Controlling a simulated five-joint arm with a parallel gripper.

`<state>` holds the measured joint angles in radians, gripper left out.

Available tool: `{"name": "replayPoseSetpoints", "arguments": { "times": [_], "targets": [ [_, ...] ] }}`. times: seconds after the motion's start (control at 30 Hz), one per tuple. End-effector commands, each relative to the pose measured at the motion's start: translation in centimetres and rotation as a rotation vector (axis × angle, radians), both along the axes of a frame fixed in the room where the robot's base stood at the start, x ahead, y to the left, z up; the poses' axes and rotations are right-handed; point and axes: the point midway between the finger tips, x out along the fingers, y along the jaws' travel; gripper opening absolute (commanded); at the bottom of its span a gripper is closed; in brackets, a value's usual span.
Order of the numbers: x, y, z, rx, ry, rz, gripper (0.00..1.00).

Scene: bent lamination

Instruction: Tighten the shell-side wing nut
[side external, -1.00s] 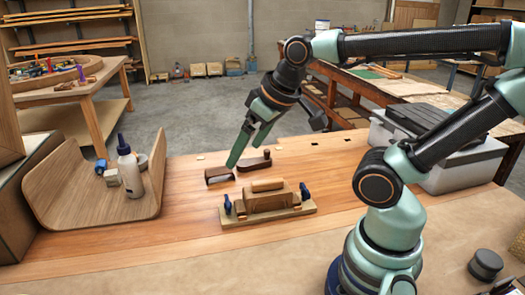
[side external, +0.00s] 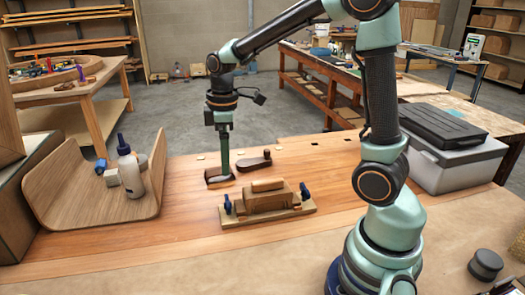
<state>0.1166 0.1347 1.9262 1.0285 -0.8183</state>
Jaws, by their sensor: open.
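A wooden clamping form (side external: 268,207) stands on the bench, with a light wooden bar across its top. My gripper (side external: 225,172) is open and points straight down behind the form's left end. Its fingers are seen nearly edge-on and overlap a dark brown wooden piece (side external: 214,180) in the picture. I cannot tell whether they touch it. The gripper is apart from both wing nuts.
A second dark wooden piece (side external: 254,162) lies just right of the gripper. A glue bottle (side external: 130,168) and small blocks stand in the shell. A grey case (side external: 452,160) stands at the right. The bench top (side external: 180,225) is clear between shell and form.

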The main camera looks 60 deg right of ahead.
Motion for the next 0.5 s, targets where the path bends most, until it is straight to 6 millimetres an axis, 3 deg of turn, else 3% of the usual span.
{"name": "replayPoseSetpoints", "arguments": {
  "times": [0.37, 0.5],
  "targets": [
    [0.9, -0.7, -3.0, 0.005, 0.057, 0.086, 1.00],
    [0.8, -0.7, -5.3, 0.005, 0.059, 0.085, 1.00]
  ]
}}
